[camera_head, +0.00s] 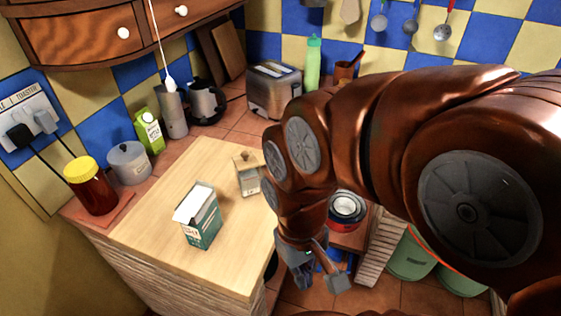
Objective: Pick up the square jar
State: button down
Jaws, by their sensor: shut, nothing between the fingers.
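A small square jar (248,180) with clear-looking sides and a tan lid stands upright on the light wooden counter top (150,225), near its right edge. My arm passes close to the right of the jar in the picture. My gripper (322,275) hangs past the right edge of the counter top, nearer the camera than the jar and apart from it. It is shut and empty. My wrist partly hides its fingers.
An open teal-and-white carton (200,217) stands left of and nearer than the jar. A red jar with a yellow lid (90,187), a grey pot (129,163), a green carton (149,132) and a toaster (273,90) line the back. A red bowl (346,208) sits right of my wrist.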

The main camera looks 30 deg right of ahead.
aim_at(248, 183)
jog(key=u, duration=1.15)
jog(key=k, duration=0.9)
jog(key=z, duration=0.3)
jog(key=i, duration=0.5)
jog(key=u, duration=0.05)
